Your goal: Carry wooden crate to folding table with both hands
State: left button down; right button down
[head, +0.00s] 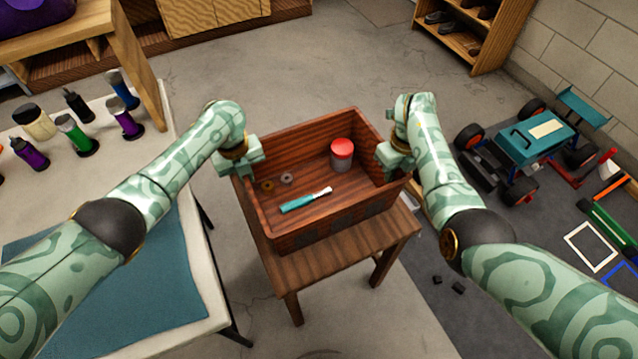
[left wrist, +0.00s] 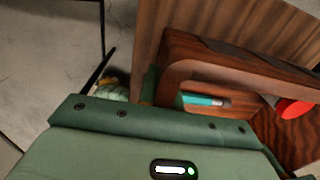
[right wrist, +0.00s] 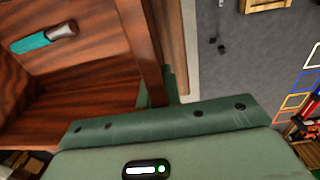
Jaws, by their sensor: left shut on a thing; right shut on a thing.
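The wooden crate (head: 310,228) sits on a small wooden stool (head: 340,258) in the middle of the head view. Inside it are a red-lidded jar (head: 341,155), a teal-handled tool (head: 305,200) and two small rings (head: 277,182). My left gripper (head: 242,166) is shut on the crate's left wall, and my right gripper (head: 392,160) is shut on its right wall. The left wrist view shows the crate's wall (left wrist: 225,55) by the jaw; the right wrist view shows it too (right wrist: 140,45). The fingertips are mostly hidden. A white-topped folding table (head: 195,270) stands at the left.
The table holds several bottles (head: 75,135) at the back and a blue mat (head: 130,290) in front. A teal racecar (head: 530,140) sits on a dark floor mat at the right. A shoe shelf (head: 465,35) stands behind. The floor behind the stool is clear.

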pick_arm(q)
jog(key=shift+r, duration=0.1)
pick_arm(e)
jog(key=shift+r, duration=0.1)
